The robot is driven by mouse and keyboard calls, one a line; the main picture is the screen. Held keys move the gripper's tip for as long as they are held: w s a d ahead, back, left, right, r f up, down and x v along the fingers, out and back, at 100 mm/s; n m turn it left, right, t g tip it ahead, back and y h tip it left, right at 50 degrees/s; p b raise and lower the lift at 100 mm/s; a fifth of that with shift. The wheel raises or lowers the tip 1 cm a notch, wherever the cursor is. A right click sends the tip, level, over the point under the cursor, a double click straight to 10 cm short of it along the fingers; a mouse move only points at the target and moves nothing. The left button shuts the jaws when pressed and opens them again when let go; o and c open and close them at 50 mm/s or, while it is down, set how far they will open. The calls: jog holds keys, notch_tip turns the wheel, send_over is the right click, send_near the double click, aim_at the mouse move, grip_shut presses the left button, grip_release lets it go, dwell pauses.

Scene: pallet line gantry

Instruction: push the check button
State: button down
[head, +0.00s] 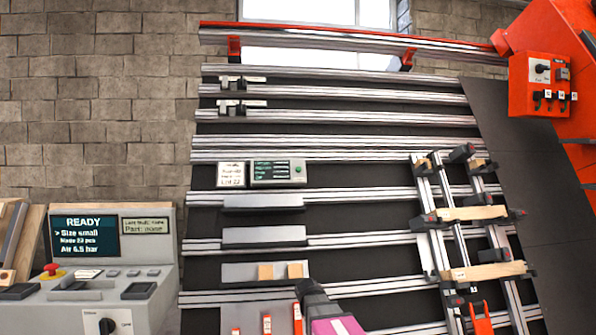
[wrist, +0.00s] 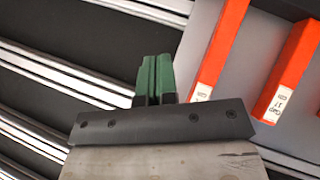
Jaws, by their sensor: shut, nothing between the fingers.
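A small grey box (head: 257,183) with a dark screen of green text sits on the slatted rack in the head view. A round green button (head: 298,170) is at the right end of its face. It carries no word I can read, so I cannot confirm that it is the check button. My gripper (wrist: 153,78) shows in the wrist view with its green fingers shut together and empty. In the head view a dark and magenta part of my arm rises at the bottom middle, below and apart from the box. The button is not in the wrist view.
A console (head: 110,272) reading READY with a red knob (head: 51,270) stands at the left. Orange bars (wrist: 291,68) lie right of my gripper. Clamped rails (head: 440,215) and an orange control box (head: 545,85) are at the right. A white label (head: 231,175) adjoins the grey box.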

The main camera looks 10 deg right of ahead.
aim_at(300, 167)
jog(key=w+r+n+t+h, duration=0.1)
jog(key=w+r+t, duration=0.1)
jog(key=w+r, duration=0.6)
jog(key=w+r+n+t+h, duration=0.2)
jog(key=w+r, duration=0.2)
jog(key=r, duration=0.8)
jog(key=w+r+n+t+h, duration=0.1)
jog(key=w+r+t, duration=0.1)
jog(key=w+r, duration=0.6)
jog(key=w+a+r+n+t+h, duration=0.1)
jog(key=w+r+t, duration=0.1)
jog(key=r, duration=1.3)
jog(key=w+a+r+n+t+h, duration=0.1)
jog(key=r+n+t+h, duration=0.1)
jog(key=r, duration=1.3)
jog(key=shift+w+r+t, duration=0.15)
jog(key=shift+w+t, duration=0.2)
jog(key=shift+t, duration=0.05)
jog(key=shift+w, duration=0.15)
jog(key=shift+w+f, duration=0.7)
jog(key=shift+w, duration=0.55)
jog(key=shift+w+f, duration=0.7)
jog(key=shift+w, duration=0.55)
jog(key=shift+w+f, duration=0.7)
jog(key=shift+w, duration=0.55)
jog(key=shift+w, duration=0.15)
jog(key=shift+w+f, duration=0.2)
